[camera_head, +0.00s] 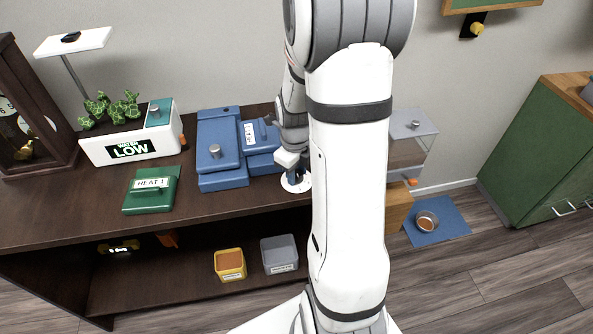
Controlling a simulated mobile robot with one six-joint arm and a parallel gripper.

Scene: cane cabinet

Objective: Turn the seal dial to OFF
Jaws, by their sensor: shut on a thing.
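A round white dial plate (296,184) with a small dark blue knob lies at the table's front edge, right of the blue appliances. I take it to be the seal dial; no OFF mark or pointer can be read on it. My gripper (293,171) reaches down over it from behind my arm and is shut on the knob. The gripper and the white arm link hide much of the knob and whatever is right of the plate.
A blue appliance (221,172) with a grey knob and a smaller blue one (259,160) stand just left. Further left are a green HEAT 1 box (151,202) and a white planter (95,148) reading WATER LOW. A grey-topped unit (413,124) stands right of my arm.

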